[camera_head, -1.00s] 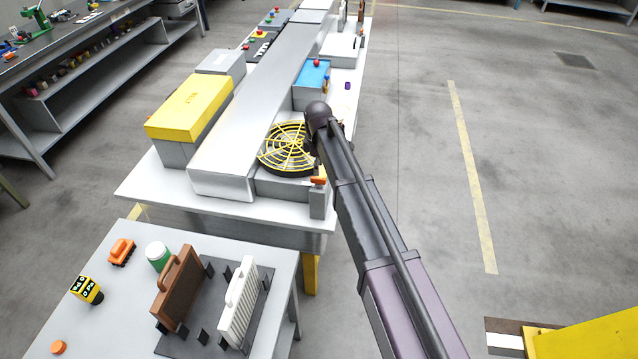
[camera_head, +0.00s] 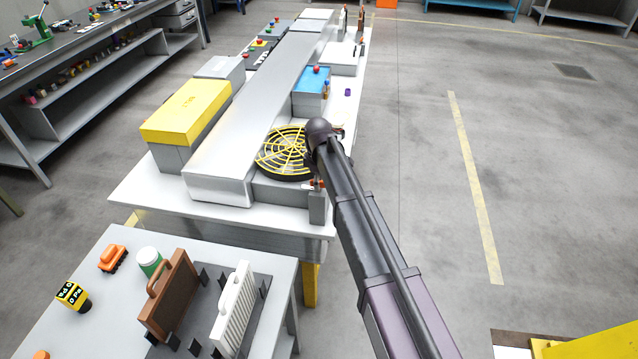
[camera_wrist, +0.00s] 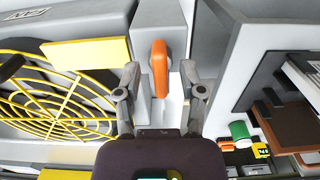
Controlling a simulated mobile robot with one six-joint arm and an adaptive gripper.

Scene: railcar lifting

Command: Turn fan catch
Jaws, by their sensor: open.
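The fan catch is an orange handle (camera_wrist: 160,68) on a grey block. In the head view the catch (camera_head: 312,184) shows only in part on top of its grey post (camera_head: 317,208), at the near right of the fan. The round fan with a yellow grille (camera_head: 282,150) lies just beyond it; the grille also shows at the left of the wrist view (camera_wrist: 50,108). My gripper (camera_wrist: 160,82) is open, one finger on each side of the orange handle. I cannot tell whether the fingers touch it. My arm hides part of the gripper in the head view.
A long grey housing (camera_head: 255,110) and a yellow-topped box (camera_head: 187,112) stand left of the fan. A blue box (camera_head: 310,85) stands beyond it. A nearer table (camera_head: 100,275) holds a brown panel (camera_head: 170,300) and a white one (camera_head: 235,310).

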